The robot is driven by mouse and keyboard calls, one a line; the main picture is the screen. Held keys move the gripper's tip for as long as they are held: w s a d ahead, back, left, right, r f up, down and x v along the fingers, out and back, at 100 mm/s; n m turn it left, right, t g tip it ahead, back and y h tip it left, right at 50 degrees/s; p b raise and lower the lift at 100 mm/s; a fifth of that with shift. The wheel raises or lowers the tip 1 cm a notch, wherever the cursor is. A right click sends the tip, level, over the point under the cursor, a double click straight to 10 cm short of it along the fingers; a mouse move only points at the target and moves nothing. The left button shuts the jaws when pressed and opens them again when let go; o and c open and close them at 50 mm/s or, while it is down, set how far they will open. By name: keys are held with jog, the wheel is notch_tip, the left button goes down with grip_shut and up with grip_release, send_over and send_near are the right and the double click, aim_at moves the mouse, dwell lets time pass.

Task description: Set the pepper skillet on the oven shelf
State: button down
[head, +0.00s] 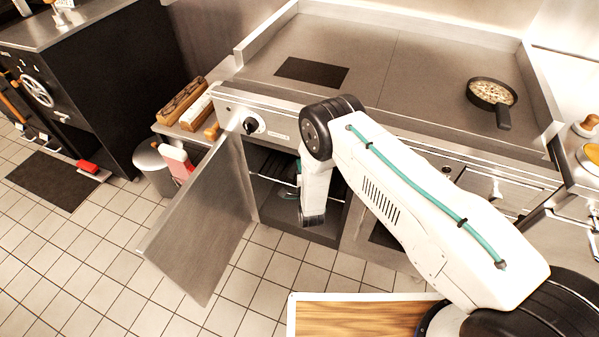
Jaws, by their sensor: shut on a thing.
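A black skillet (491,93) with pale chopped food in it sits on the right of the flat cooktop, its handle toward the front. I cannot tell whether it is the pepper skillet; no other skillet shows. The oven (268,211) below the cooktop is open, with its door (207,222) swung out to the left. Wire shelf bars (270,179) show in its dark opening. My forearm comes in from the right, and my wrist hangs in front of the opening. My gripper's fingers and anything in them are hidden behind the wrist or inside the oven.
The open door stands close left of my wrist. A wooden board (355,318) lies at the bottom. The tiled floor before the oven is clear.

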jog(key=shift+w+a+r, duration=0.1)
jog(key=shift+w, duration=0.4)
jog(key=shift+f, duration=1.95)
jog(key=c, duration=1.4)
grip_release()
jog(key=s+d, duration=0.2)
jog(key=s, duration=1)
jog(key=shift+d, duration=0.15)
